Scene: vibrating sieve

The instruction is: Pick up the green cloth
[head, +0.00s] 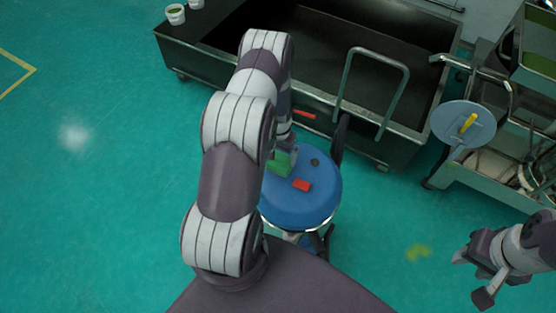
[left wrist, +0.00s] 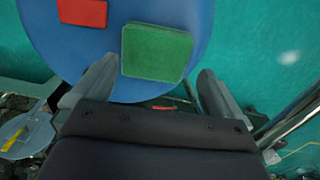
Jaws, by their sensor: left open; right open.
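The green cloth (head: 281,163) lies folded on the round blue stool seat (head: 318,209) in the head view, partly hidden by my left arm. In the left wrist view the green cloth (left wrist: 156,52) shows as a square stack near the seat's edge. My left gripper (left wrist: 152,85) is open, its two fingers apart on either side of the cloth's near part; I cannot tell whether they touch it. My right gripper (head: 470,278) is open and empty at the lower right of the head view, far from the cloth.
A metal cart (head: 490,165) with a grey disc (head: 463,124) stands at right. The left floor is open.

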